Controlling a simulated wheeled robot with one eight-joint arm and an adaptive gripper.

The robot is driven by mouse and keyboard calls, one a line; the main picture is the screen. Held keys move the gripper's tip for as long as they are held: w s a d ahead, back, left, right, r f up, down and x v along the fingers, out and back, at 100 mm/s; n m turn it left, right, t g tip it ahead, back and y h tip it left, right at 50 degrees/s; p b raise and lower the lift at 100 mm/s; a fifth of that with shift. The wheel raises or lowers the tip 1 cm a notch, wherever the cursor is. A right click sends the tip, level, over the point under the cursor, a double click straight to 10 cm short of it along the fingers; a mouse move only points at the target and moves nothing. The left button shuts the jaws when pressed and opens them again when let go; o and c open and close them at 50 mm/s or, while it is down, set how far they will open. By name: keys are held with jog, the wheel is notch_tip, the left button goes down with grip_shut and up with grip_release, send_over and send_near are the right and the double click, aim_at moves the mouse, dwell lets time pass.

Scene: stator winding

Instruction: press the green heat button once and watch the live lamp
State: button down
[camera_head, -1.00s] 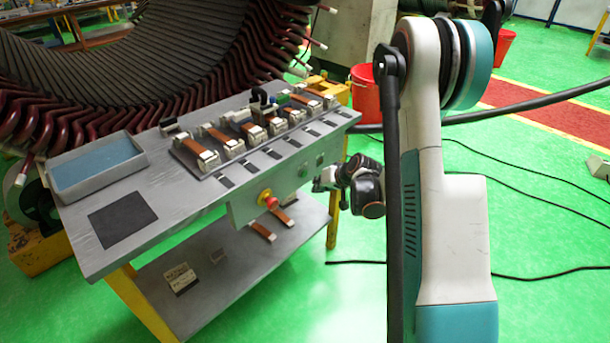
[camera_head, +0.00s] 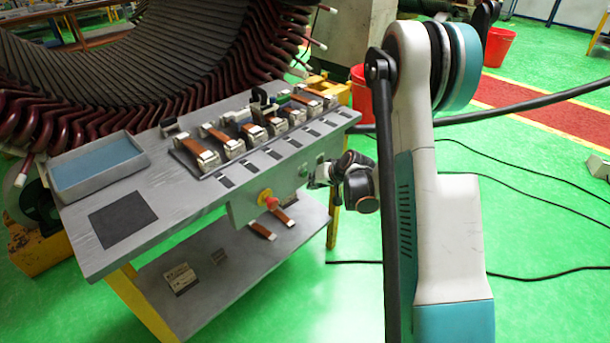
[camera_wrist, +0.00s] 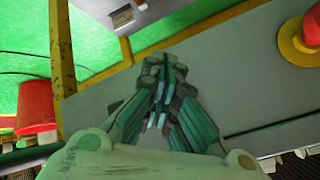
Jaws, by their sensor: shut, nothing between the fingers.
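The grey control panel (camera_head: 245,208) hangs on the front of the workbench. A small dark green round fitting (camera_head: 304,169) shows on it; I cannot tell whether it is the heat button or the live lamp, nor whether it is lit. My gripper (camera_head: 313,179) is at the panel's right end, just below and right of that fitting. In the wrist view my gripper (camera_wrist: 165,68) is shut and empty, its fingertips pointing at the panel face (camera_wrist: 235,85). The fingers hide whatever is straight ahead, and contact cannot be made out.
A red stop knob on a yellow base (camera_head: 267,199) sits left on the panel; it shows at right in the wrist view (camera_wrist: 300,38). The benchtop holds a blue-lined tray (camera_head: 95,168) and several clamped copper pieces. A lower shelf (camera_head: 225,268) lies beneath.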

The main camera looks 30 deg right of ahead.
jog(key=shift+w, duration=0.1)
dwell(0.7)
jog(key=shift+w+a, duration=0.15)
jog(key=shift+w, duration=0.1)
jog(key=shift+w+a, duration=0.1)
jog(key=shift+w, duration=0.3)
dwell(0.7)
jog(key=shift+s, duration=0.1)
jog(key=shift+s+d, duration=0.25)
jog(key=shift+s, duration=0.45)
jog(key=s, duration=0.1)
jog(key=s+d, duration=0.1)
jog(key=s, duration=0.2)
jog(key=shift+s+d, duration=0.35)
dwell(0.9)
